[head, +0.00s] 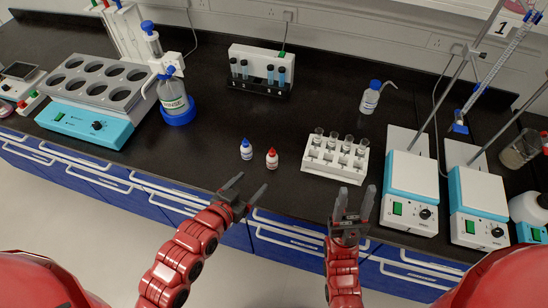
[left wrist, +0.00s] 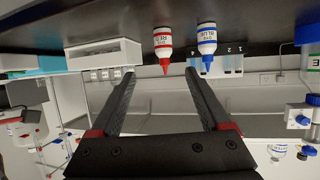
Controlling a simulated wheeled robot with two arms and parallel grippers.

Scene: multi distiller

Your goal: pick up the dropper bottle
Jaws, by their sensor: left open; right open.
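Two small white dropper bottles stand upright on the black bench, side by side. The blue-capped bottle (head: 246,149) is on the left, and the red-capped bottle (head: 272,159) is just right of it. My left gripper (head: 252,183) is open and empty at the bench's front edge, short of both bottles. My right gripper (head: 356,191) is open and empty in front of the vial rack.
A white rack (head: 337,160) of vials stands right of the bottles. Two stirrer hotplates (head: 411,190) with stands are further right. A wash bottle (head: 370,98) and cuvette holder (head: 262,70) are behind. A dispenser bottle (head: 173,97) and block heater (head: 95,95) stand left.

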